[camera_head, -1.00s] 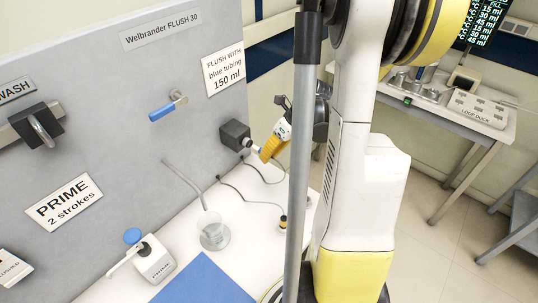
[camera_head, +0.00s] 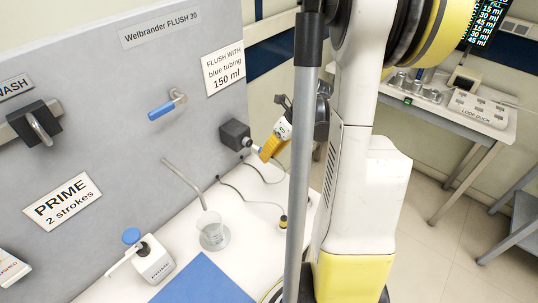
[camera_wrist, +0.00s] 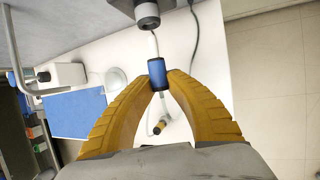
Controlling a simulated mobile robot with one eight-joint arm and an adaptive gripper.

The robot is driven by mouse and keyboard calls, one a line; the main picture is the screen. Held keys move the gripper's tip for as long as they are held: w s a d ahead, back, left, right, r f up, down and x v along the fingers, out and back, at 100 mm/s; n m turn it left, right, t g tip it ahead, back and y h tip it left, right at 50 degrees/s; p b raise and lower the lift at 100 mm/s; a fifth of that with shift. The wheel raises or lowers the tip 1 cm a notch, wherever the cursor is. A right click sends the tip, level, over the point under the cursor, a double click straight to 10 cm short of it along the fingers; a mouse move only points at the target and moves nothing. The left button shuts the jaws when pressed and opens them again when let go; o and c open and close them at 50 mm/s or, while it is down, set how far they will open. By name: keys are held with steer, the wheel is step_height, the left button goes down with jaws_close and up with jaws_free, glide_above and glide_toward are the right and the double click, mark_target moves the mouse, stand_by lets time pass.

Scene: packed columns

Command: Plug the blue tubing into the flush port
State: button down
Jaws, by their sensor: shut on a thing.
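The flush port is a dark block (camera_head: 235,135) on the grey panel, with a round nozzle facing my gripper. In the wrist view its nozzle (camera_wrist: 148,15) is at the top. My gripper (camera_wrist: 158,76) has yellow fingers shut on the blue tubing's blue connector (camera_wrist: 157,72). A pale, thin length extends from the connector up toward the nozzle. Whether it is in the nozzle or only close to it, I cannot tell. In the head view, my gripper (camera_head: 268,150) is just right of the port, and the blue connector is hidden there.
A yellow-and-black connector (camera_head: 283,222) on a dark cord lies on the white bench below. A glass beaker (camera_head: 213,234), a PRIME pump bottle (camera_head: 153,262) and a blue mat (camera_head: 205,282) are to its left. A blue-handled lever (camera_head: 166,107) projects from the panel.

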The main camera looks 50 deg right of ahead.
mark_target(260, 149)
steer(key=shift+w+a+b, duration=0.15)
steer(key=shift+w+b, duration=0.15)
steer(key=shift+w, duration=1.35)
steer(key=c, duration=1.3)
jaws_free()
steer(key=v, duration=1.2)
